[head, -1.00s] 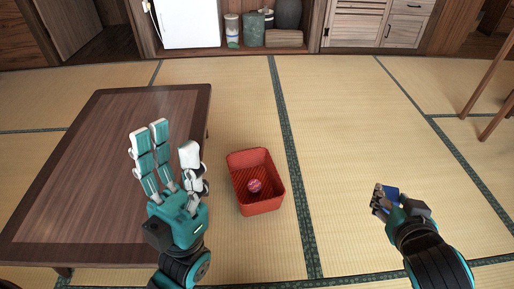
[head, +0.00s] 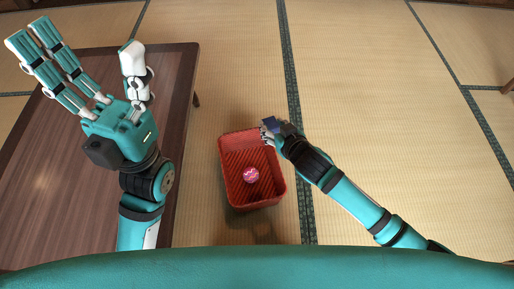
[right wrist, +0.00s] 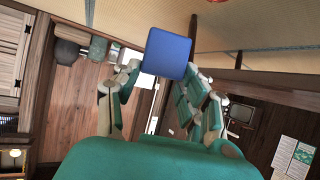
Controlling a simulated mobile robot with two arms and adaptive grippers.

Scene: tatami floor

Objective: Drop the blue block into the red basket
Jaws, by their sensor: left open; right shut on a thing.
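The blue block (head: 270,124) is held in my right gripper (head: 272,130), which is shut on it by the far right corner of the red basket. In the right wrist view the blue block (right wrist: 168,54) sits between the fingers of my right gripper (right wrist: 165,85). The red basket (head: 229,148) stands on the tatami with a pink patterned ball (head: 251,175) inside. My left gripper (head: 90,65) is open and empty, raised over the table at the left.
A dark wooden table (head: 60,200) fills the left side, close to the basket. The tatami floor (head: 380,80) is clear to the right and beyond. A wooden leg (head: 508,86) shows at the right edge.

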